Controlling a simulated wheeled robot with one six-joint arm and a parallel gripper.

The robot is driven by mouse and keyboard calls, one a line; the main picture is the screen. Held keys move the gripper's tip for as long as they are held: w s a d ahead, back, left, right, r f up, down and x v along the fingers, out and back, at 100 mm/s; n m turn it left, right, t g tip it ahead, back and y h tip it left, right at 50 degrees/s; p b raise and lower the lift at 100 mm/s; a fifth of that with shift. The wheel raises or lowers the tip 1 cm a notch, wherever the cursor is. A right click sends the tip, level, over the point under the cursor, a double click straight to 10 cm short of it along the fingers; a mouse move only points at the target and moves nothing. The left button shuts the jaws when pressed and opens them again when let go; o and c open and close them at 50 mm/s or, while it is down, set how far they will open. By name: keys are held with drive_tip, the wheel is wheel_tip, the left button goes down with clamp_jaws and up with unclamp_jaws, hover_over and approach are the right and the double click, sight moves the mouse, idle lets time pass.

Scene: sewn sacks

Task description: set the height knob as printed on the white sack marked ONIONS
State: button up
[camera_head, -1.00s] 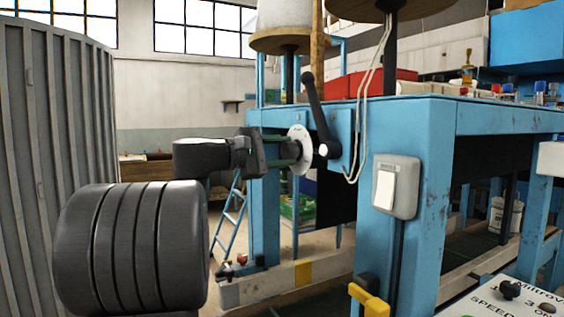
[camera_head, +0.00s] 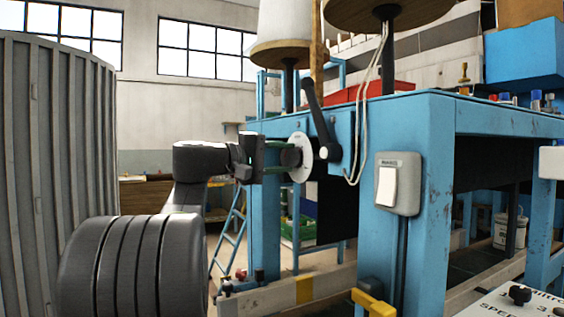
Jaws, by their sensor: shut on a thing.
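The height knob (camera_head: 291,157) is a dark round knob in front of a white dial disc (camera_head: 302,158) on the blue machine frame. The dial is seen nearly edge-on, so its marks and the knob's setting cannot be read. My gripper (camera_head: 282,157) reaches in from the left, with one greenish finger above the knob and one below. It is shut on the knob. No white sack marked ONIONS is in view.
A black crank lever (camera_head: 319,122) stands just right of the dial. A white switch (camera_head: 397,184) is on the blue leg (camera_head: 382,242). A grey corrugated container (camera_head: 58,140) stands at left. A yellow part (camera_head: 372,303) sits low in front.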

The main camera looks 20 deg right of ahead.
idle(0.4)
drive_tip(key=o, duration=1)
drive_tip(key=shift+c, duration=0.2)
drive_tip(key=s+a, duration=0.1)
drive_tip(key=a, duration=1.2)
drive_tip(key=shift+a+p, duration=0.4)
drive_tip(key=shift+p, duration=0.05)
drive_tip(key=d, duration=0.9)
drive_tip(key=w+d+b, duration=0.1)
drive_tip(key=d, duration=0.4)
drive_tip(key=shift+a, duration=0.1)
